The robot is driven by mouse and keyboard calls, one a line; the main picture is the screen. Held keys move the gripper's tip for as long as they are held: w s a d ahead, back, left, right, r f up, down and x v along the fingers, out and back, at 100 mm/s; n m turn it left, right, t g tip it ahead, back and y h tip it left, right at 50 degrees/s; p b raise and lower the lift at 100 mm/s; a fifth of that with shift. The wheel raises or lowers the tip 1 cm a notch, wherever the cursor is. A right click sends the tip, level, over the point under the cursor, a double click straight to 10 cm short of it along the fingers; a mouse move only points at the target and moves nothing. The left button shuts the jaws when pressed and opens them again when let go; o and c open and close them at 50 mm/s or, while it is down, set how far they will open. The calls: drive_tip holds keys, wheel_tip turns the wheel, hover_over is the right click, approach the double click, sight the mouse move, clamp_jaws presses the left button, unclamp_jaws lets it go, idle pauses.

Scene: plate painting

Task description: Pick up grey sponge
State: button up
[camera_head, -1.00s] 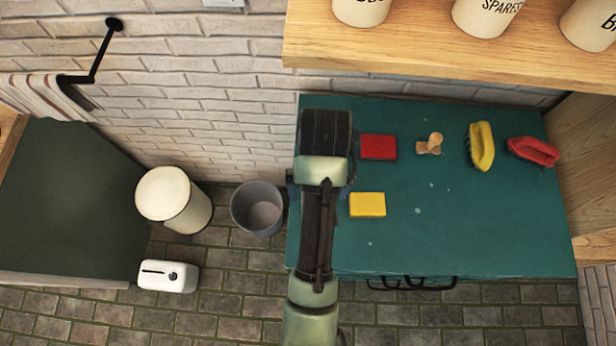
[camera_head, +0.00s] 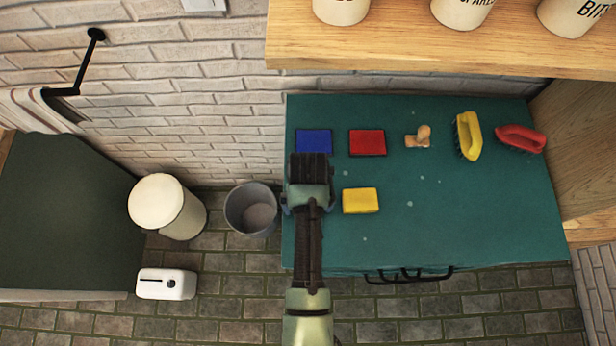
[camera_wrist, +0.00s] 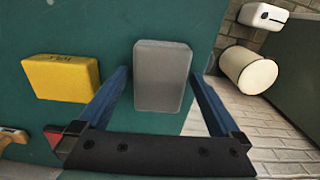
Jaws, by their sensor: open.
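The grey sponge (camera_wrist: 162,76) lies on the green cabinet top in the wrist view, near the edge of the top. My gripper (camera_wrist: 163,88) is open, with its two blue fingers spread to the left and right of the sponge's near end. I cannot tell how far above the sponge the fingers are. In the head view my gripper (camera_head: 310,205) is over the left part of the cabinet top, and my arm hides the grey sponge there.
A yellow sponge (camera_head: 360,201) lies just right of my gripper. A blue pad (camera_head: 314,141), a red pad (camera_head: 367,142), a wooden stamp (camera_head: 418,136) and yellow (camera_head: 467,136) and red (camera_head: 521,139) brushes lie behind. A grey bin (camera_head: 251,209) stands left of the green top (camera_head: 450,220).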

drive_tip(key=c, duration=1.3)
drive_tip(key=shift+o, duration=0.2)
wheel_tip(320, 180, up, 10)
drive_tip(key=shift+r+b, duration=0.1)
drive_tip(key=shift+b, duration=0.3)
drive_tip(key=o, duration=0.8)
drive_tip(key=c, duration=0.7)
